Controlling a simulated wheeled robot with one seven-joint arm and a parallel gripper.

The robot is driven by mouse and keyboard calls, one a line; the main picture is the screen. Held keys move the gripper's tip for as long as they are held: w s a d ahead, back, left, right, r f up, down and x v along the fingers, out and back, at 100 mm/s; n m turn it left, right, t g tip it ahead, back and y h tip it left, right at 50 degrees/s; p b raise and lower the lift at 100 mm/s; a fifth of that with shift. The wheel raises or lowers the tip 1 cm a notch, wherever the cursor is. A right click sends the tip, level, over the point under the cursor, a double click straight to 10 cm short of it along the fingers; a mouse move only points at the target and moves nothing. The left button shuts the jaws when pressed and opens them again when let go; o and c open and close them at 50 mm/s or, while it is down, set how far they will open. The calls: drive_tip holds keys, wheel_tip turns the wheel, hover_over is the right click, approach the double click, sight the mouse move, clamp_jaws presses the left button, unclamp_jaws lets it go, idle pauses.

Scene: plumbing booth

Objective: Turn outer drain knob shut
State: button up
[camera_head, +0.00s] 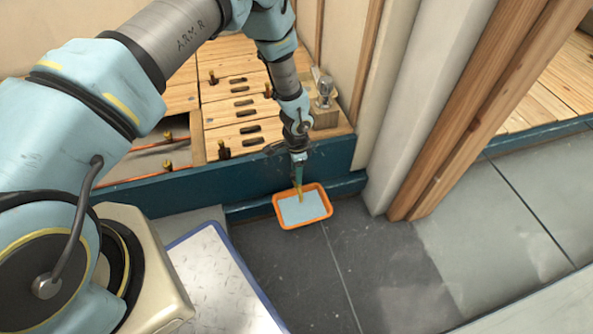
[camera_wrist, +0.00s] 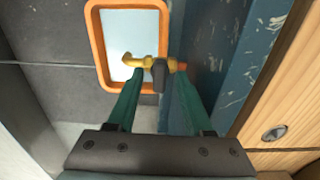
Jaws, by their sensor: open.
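The outer drain is a small brass tap (camera_wrist: 135,62) with a dark knob (camera_wrist: 159,72), seen in the wrist view against the blue wall face. An orange pipe stub joins it at the right. My gripper (camera_wrist: 160,80) is open, its two teal fingertips on either side of the dark knob; I cannot tell whether they touch it. In the head view my gripper (camera_head: 298,168) points down at the blue ledge, and only a yellow bit of the tap (camera_head: 299,191) shows below it. The knob itself is hidden there.
An orange tray (camera_head: 278,212) holding pale blue liquid lies on the dark tiles under the tap. The blue plinth (camera_head: 215,191) runs behind it. Several brass valves stand on the wooden deck (camera_head: 235,110). A white pipe and wooden post (camera_head: 440,180) stand at right.

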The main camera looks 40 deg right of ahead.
wheel_tip(320, 180, up, 11)
drive_tip(key=p, duration=0.3)
drive_tip(key=shift+f, duration=0.1)
idle(0.5)
